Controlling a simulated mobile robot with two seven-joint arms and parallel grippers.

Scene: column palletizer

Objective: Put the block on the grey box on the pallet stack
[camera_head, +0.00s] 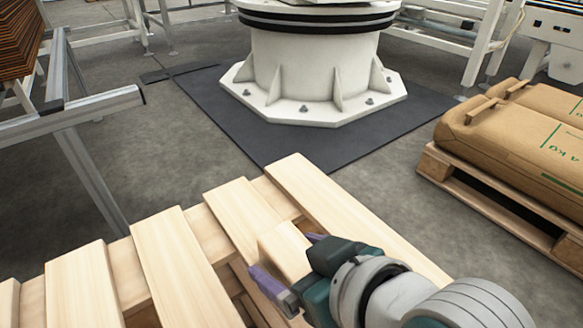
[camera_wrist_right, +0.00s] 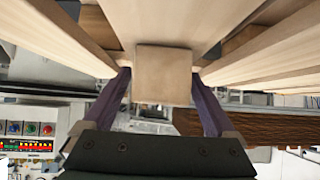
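The block (camera_head: 283,252) is a small pale wooden piece at the near right end of the wooden pallet stack (camera_head: 190,262), by its slats in the head view. My right gripper (camera_head: 292,262) has one purple finger on each side of it. In the right wrist view the block (camera_wrist_right: 163,75) shows its square end between the two purple fingers, with narrow gaps at its sides, so the gripper (camera_wrist_right: 160,75) looks open around it. Whether the block's underside touches the stack is hidden. My left gripper and the grey box are not in view.
A white robot pedestal (camera_head: 315,70) stands on a dark mat (camera_head: 235,115) behind the stack. A pallet (camera_head: 475,195) with brown sacks (camera_head: 520,130) is at the right. A metal frame (camera_head: 85,110) is at the left. Grey floor lies between.

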